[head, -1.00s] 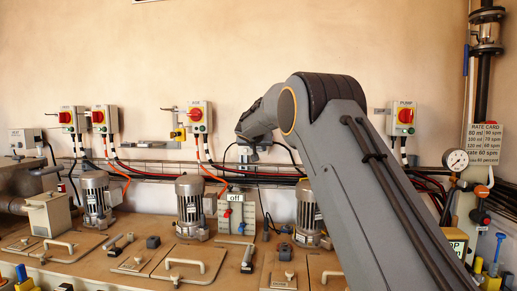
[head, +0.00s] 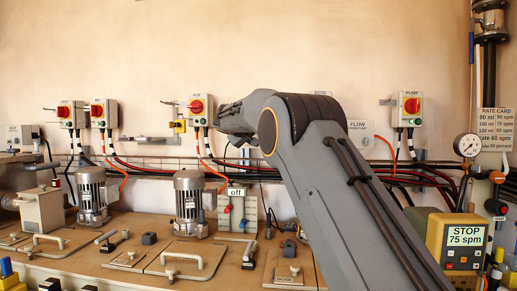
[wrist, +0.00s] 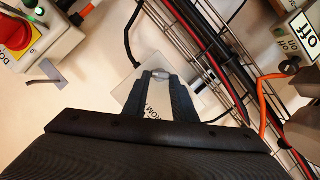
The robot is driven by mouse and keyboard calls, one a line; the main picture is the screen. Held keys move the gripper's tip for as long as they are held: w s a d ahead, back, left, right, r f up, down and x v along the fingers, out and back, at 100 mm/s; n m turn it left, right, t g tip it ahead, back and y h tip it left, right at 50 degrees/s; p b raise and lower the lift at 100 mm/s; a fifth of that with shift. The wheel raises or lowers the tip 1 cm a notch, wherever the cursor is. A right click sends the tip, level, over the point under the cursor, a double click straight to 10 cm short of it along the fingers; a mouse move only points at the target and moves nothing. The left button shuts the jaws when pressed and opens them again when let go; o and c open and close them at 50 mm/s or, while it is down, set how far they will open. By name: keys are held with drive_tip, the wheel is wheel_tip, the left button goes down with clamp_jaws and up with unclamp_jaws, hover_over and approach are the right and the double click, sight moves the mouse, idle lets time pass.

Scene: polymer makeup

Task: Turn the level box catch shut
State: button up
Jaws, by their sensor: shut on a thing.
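My gripper (wrist: 160,88) shows in the wrist view with its two dark fingers pointing up the picture. The fingertips are closed on a small grey metal piece (wrist: 161,74), which looks like the level box catch. A pale, see-through plate (wrist: 128,92) with partly covered lettering lies behind and between the fingers, close to the wall. The fingers hide most of the catch, and I cannot tell its angle. In the head view my own arm hides the gripper and the catch.
Wire cable trays (wrist: 205,50) with red and black cables run right of the fingers. A red-knobbed switch box (wrist: 35,30) is at upper left. Motors (head: 190,200) and lidded hatches (head: 187,262) fill the bench below.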

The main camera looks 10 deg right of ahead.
drive_tip(key=shift+w+a+f+n+t+h+b, duration=0.1)
drive_tip(key=shift+f+n+t+h+b, duration=0.15)
drive_tip(key=shift+n+h+b, duration=0.75)
drive_tip(key=shift+s+a+f+n+t+h+b, duration=0.1)
drive_tip(key=shift+f+n+t+h+b, duration=0.15)
drive_tip(key=shift+n+b, duration=1.5)
drive_tip(key=shift+w+a+f+n+t+h+b, duration=0.1)
drive_tip(key=shift+f+n+t+h+b, duration=0.35)
drive_tip(key=shift+n+b, duration=0.9)
drive_tip(key=shift+r+b, duration=0.15)
drive_tip(key=shift+b, duration=0.15)
drive_tip(key=o, duration=1.1)
drive_tip(key=shift+g, duration=0.25)
drive_tip(key=shift+c, duration=0.2)
drive_tip(key=b+v, duration=0.1)
drive_tip(key=v, duration=0.7)
